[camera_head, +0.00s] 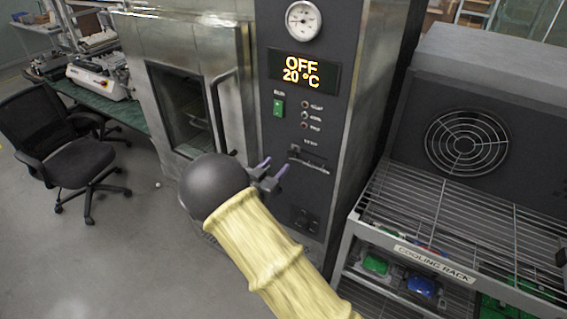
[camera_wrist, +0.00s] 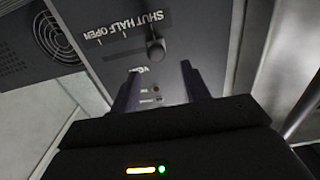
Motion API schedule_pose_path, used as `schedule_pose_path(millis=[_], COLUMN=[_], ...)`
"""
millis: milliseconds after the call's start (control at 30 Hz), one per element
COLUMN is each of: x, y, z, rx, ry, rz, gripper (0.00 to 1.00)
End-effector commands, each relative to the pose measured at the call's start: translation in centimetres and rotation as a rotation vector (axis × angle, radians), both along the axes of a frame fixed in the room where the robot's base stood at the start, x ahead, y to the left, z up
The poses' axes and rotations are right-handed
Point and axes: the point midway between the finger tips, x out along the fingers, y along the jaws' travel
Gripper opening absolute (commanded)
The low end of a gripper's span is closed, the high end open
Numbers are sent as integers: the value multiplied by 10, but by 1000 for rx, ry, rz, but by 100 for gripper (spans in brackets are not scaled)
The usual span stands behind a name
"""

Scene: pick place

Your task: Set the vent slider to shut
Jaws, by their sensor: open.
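The vent slider shows on the dark oven control panel as a slot with a dark knob (camera_wrist: 156,50) in the wrist view. Tick marks and the words SHUT, HALF and OPEN stand beside it, seen upside down. In the head view the slider (camera_head: 308,163) is a small slot below the indicator lamps. My gripper (camera_head: 274,168) is open and empty, left of the slider in that view. In the wrist view the gripper (camera_wrist: 160,82) points at the panel, fingers apart, with the knob beyond the fingertips.
The oven door handle (camera_head: 222,105) sticks out left of the panel. A green switch (camera_head: 279,107) and a display reading OFF 20 °C (camera_head: 303,70) are above the slider. A cooling rack (camera_head: 435,264) stands at right. An office chair (camera_head: 62,150) is at left.

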Motion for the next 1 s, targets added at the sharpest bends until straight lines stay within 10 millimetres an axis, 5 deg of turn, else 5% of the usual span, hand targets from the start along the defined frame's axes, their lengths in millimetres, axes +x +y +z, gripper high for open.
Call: schedule_pose_path(millis=[433, 1000], x=[-67, -73], y=[45, 49], z=[-2, 0], rx=[1, 1], ry=[-1, -1], rz=[1, 1], gripper=[46, 46])
